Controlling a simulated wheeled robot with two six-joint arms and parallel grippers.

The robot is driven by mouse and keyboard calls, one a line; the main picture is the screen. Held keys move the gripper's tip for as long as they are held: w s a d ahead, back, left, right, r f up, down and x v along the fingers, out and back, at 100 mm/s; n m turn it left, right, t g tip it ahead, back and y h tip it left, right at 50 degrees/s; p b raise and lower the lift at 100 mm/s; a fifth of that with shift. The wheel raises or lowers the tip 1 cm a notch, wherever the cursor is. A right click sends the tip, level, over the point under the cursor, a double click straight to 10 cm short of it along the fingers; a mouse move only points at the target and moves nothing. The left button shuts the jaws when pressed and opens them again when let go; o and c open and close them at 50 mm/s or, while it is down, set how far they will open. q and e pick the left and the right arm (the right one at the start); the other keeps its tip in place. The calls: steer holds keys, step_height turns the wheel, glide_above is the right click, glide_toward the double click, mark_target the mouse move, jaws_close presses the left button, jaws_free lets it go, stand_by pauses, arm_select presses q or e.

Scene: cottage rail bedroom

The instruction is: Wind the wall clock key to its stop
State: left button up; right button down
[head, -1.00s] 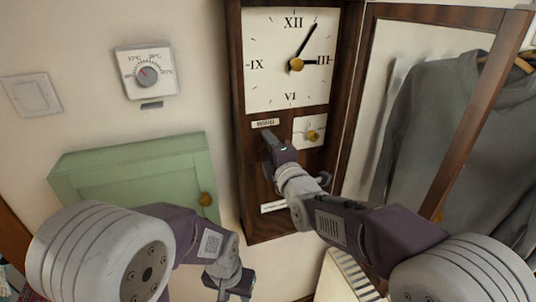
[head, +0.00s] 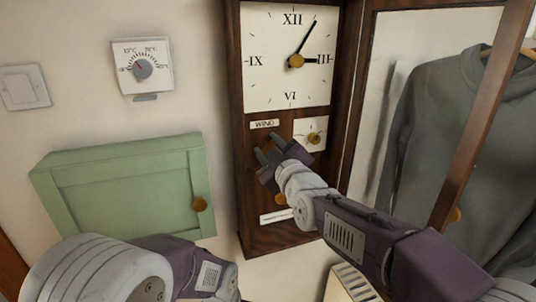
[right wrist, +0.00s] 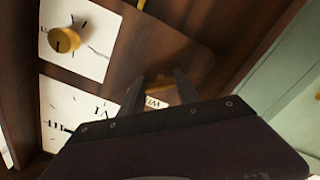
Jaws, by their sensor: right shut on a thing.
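The wall clock (head: 243,180) has a dark wood case, a white face (head: 265,85) with black hands, and a WIND label (head: 264,125). My right gripper (head: 268,150) is just below that label, shut on the brass winding key (head: 267,146), which is mostly hidden by the fingers. In the right wrist view, the key (right wrist: 161,88) shows between the two fingertips of the gripper (right wrist: 158,85), beside the partly hidden WIND label (right wrist: 152,103). My left arm is at the bottom left; its gripper is outside the frame.
A small white dial with a brass knob (head: 314,138) is right of the gripper. Another brass knob (head: 281,198) shows below it. The clock's open glazed door (head: 481,120) stands to the right, before a grey hoodie (head: 430,130). A green cabinet (head: 120,190) and thermostat (head: 142,68) are left.

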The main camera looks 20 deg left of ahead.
steer(key=m+b, duration=0.1)
steer(key=m, duration=0.1)
steer(key=f+m+b, duration=0.1)
steer(key=m, duration=0.1)
steer(key=shift+m, duration=0.4)
steer(key=m+b, duration=0.2)
steer(key=m, duration=0.3)
steer(key=m+b, duration=0.1)
steer(key=m, duration=0.4)
steer(key=shift+r, duration=0.1)
steer(key=m+b, duration=0.1)
steer(key=m, duration=0.4)
steer(key=m+b, duration=0.1)
steer(key=m, duration=0.5)
steer(key=shift+m, duration=0.3)
steer(key=m, duration=1.1)
steer(key=shift+b, duration=0.35)
steer(key=m, duration=0.5)
steer(key=shift+m, duration=0.4)
